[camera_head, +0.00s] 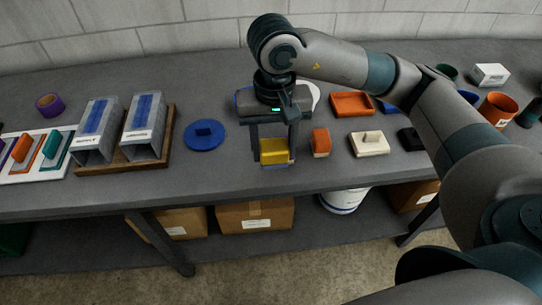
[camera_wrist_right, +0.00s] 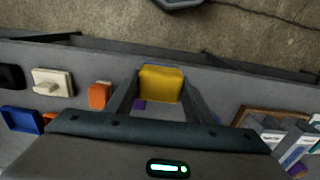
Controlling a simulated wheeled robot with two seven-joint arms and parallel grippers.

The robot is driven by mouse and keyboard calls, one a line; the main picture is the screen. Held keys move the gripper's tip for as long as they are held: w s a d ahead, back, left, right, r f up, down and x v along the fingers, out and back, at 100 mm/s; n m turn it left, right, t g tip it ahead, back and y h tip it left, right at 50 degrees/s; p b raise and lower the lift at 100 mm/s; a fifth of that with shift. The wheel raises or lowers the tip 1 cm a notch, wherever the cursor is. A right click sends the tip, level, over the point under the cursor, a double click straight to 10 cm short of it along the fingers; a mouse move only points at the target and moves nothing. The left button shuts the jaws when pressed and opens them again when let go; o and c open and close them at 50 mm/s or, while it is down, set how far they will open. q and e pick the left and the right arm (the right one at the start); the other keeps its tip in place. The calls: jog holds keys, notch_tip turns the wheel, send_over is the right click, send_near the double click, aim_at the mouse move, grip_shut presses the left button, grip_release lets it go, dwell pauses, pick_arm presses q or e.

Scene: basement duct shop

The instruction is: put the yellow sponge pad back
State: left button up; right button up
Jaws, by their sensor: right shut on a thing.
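The yellow sponge pad (camera_head: 273,151) is between the fingers of my right gripper (camera_head: 274,154), over the front part of the workbench. It also shows in the right wrist view (camera_wrist_right: 160,83), with a finger of the gripper (camera_wrist_right: 160,88) on each side. My right gripper is shut on the pad. A small strip of blue or purple shows just below the pad; I cannot tell whether they touch. My left gripper is in no view.
A blue round lidded piece (camera_head: 205,134) lies left of the gripper. An orange block (camera_head: 321,142) and a cream float-like block (camera_head: 369,144) lie close on the right. Two metal ducts on a wooden board (camera_head: 165,150) stand further left. Cardboard boxes (camera_head: 255,214) sit below.

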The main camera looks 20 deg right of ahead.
jog(key=shift+s+d, duration=0.2)
jog(key=shift+w+a, duration=0.1)
jog(key=shift+w, duration=0.05)
jog(key=shift+w+f+p, duration=0.3)
jog(key=shift+w, duration=0.15)
jog(key=w+f+p, duration=0.1)
jog(key=w+f, duration=0.1)
jog(key=w, duration=0.1)
jog(key=w+a+f+p, duration=0.1)
jog(key=w, duration=0.2)
jog(key=w+f+p, duration=0.2)
jog(key=w, duration=0.1)
jog(key=shift+w+a+f, duration=0.25)
jog(key=shift+a+f, duration=0.05)
jog(key=shift+f, duration=0.05)
jog(key=shift+w+f, duration=0.4)
jog(key=shift+w, duration=0.05)
